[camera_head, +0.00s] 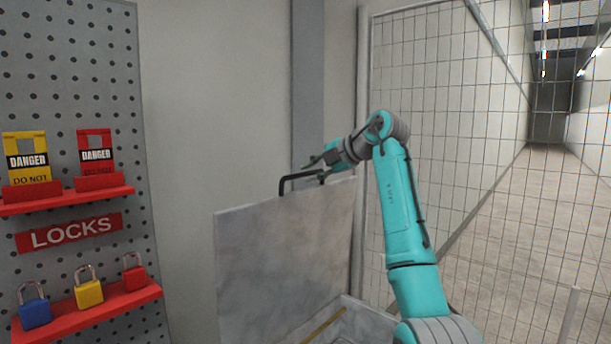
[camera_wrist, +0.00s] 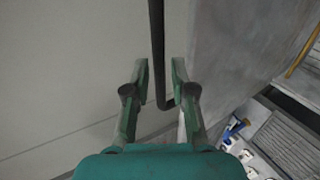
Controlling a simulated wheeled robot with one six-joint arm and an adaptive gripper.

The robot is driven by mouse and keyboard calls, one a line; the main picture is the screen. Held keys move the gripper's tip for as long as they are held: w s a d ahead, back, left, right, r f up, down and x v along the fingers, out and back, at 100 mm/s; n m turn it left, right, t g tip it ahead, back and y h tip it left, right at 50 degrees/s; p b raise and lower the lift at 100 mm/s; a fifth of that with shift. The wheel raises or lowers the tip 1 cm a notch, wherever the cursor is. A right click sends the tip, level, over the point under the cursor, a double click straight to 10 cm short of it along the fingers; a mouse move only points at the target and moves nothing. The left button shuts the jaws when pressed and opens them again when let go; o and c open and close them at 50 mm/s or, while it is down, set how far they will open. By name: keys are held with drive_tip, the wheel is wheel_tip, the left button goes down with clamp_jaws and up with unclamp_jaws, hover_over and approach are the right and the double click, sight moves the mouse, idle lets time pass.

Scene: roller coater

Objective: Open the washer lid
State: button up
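The washer lid (camera_head: 285,260) is a grey metal panel standing raised, close to upright, above the washer body (camera_head: 365,322). A black bar handle (camera_head: 287,182) is fixed at its top edge; it also shows in the wrist view (camera_wrist: 157,45). My gripper (camera_head: 312,164) is at the right part of the handle, by the top of the lid. In the wrist view my gripper (camera_wrist: 159,62) has its green fingers apart, one on each side of the handle bar, with gaps visible. The lid surface (camera_wrist: 225,50) lies to the right in that view.
A pegboard (camera_head: 75,130) with red lock shelves and padlocks (camera_head: 89,289) stands at the left. A wire mesh fence (camera_head: 445,100) runs behind and to the right of my arm. In the wrist view, the washer's inside (camera_wrist: 285,145) shows small items and a grate at lower right.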

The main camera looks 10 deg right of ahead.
drive_tip(key=v, duration=0.8)
drive_tip(key=shift+s+d+r, duration=0.15)
drive_tip(key=shift+s+r, duration=0.05)
